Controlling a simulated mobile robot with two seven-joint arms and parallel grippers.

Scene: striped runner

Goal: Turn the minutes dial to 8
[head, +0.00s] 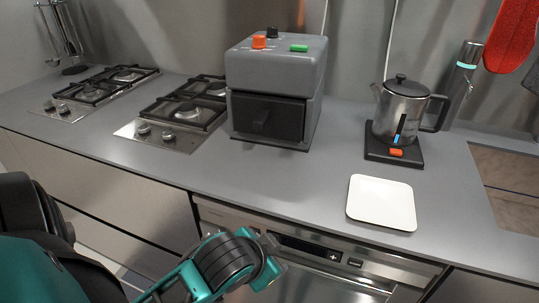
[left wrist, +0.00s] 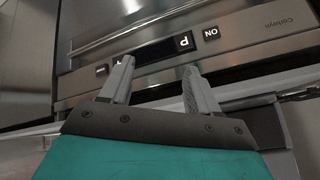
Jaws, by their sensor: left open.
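A grey box-shaped appliance (head: 276,68) with a dark front drawer stands on the counter in the head view. On its top are an orange knob (head: 259,42), a black knob (head: 272,32) and a green button (head: 299,48). No readable markings show, so I cannot tell which knob is the minutes dial or where it points. My left gripper (head: 272,242) is low in front of the counter, well below and apart from the appliance. In the left wrist view its fingers (left wrist: 156,70) are open and empty, facing the dishwasher's control strip. My right gripper is out of view.
Two gas hobs (head: 178,113) lie left of the appliance. To its right are a metal kettle (head: 402,105) on a black base, a white square plate (head: 381,203) and a sink (head: 510,180). The dishwasher (head: 300,262) is below the counter's front edge. Counter in front of the appliance is clear.

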